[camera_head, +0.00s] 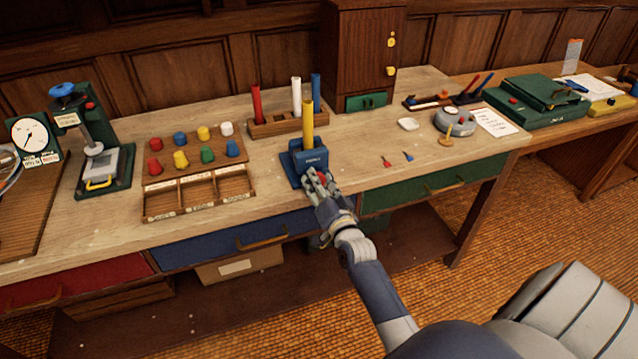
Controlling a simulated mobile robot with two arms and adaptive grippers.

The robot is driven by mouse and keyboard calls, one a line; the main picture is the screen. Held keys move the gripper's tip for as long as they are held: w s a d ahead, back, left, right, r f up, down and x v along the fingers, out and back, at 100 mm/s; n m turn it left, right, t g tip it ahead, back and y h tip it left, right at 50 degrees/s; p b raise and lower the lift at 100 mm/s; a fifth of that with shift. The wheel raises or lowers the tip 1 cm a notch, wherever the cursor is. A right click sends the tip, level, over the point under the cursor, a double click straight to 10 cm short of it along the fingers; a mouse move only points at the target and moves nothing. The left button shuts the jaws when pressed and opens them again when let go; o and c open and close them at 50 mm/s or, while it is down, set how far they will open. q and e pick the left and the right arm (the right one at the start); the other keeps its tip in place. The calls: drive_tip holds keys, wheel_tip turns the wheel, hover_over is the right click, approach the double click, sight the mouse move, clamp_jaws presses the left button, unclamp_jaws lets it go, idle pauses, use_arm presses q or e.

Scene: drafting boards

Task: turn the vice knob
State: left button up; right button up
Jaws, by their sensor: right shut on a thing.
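The blue vice (297,172) stands near the front edge of the wooden bench, with a yellow rod (307,124) upright in it. My right gripper (313,178) reaches in from the lower right and is at the front of the vice, shut on the vice knob. The knob itself is hidden behind the fingers, so its turn angle does not show. My left gripper is not in view.
A wooden rack (270,130) with red, white and blue rods stands behind the vice. A sorting tray (149,208) with coloured pegs is to the left. A wooden cabinet (352,55) stands behind. Small darts (387,162) lie to the right on clear bench.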

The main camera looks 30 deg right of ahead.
drive_tip(key=o, duration=1.1)
drive_tip(key=shift+f, duration=0.1)
drive_tip(key=shift+c, duration=0.2)
drive_tip(key=shift+s, duration=0.1)
drive_tip(key=v, duration=0.7)
drive_tip(key=shift+s, duration=0.4)
drive_tip(key=shift+a, duration=0.1)
